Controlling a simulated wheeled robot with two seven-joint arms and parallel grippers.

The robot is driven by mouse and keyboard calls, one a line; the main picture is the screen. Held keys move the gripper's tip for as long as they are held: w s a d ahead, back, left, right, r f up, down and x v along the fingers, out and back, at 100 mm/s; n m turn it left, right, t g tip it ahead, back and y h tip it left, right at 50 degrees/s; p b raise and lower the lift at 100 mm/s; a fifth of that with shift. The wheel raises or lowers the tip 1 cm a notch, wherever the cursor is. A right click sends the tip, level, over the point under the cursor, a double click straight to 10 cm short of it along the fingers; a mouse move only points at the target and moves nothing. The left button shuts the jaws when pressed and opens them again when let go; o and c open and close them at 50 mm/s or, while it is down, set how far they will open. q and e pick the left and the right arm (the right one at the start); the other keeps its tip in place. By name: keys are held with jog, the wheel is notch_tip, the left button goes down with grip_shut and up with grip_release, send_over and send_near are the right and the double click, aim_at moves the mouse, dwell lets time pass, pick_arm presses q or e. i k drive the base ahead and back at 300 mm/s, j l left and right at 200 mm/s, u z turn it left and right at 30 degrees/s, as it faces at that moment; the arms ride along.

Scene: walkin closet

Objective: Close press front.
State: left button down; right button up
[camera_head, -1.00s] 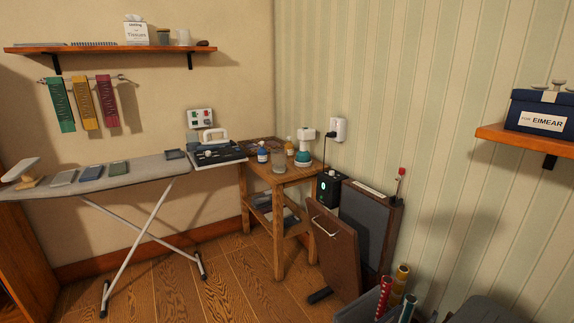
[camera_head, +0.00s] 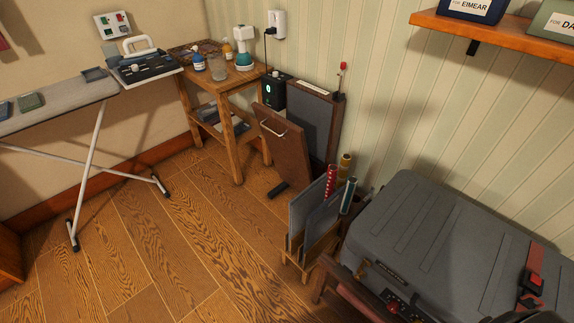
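The press stands against the striped wall, with a grey padded back panel (camera_head: 309,115) in a dark brown frame. Its brown front panel (camera_head: 284,146) has a pale bar handle near the top and leans outward, apart from the back at the top. The front is open. A dark foot (camera_head: 278,189) shows on the floor at its base. A black control box (camera_head: 272,93) with a green light is at the press's left side. Neither of my grippers is in view.
A wooden side table (camera_head: 222,88) with bottles and a steamer stands left of the press; an ironing board (camera_head: 60,104) is farther left. A rack (camera_head: 297,262) with grey boards and wrapping rolls stands in front, near a large grey suitcase (camera_head: 440,245). Wooden floor (camera_head: 190,240) is clear at centre-left.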

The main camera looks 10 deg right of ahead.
aim_at(286, 141)
jog(key=i+j+z, duration=0.1)
jog(key=i+j, duration=0.7)
jog(key=i, duration=0.15)
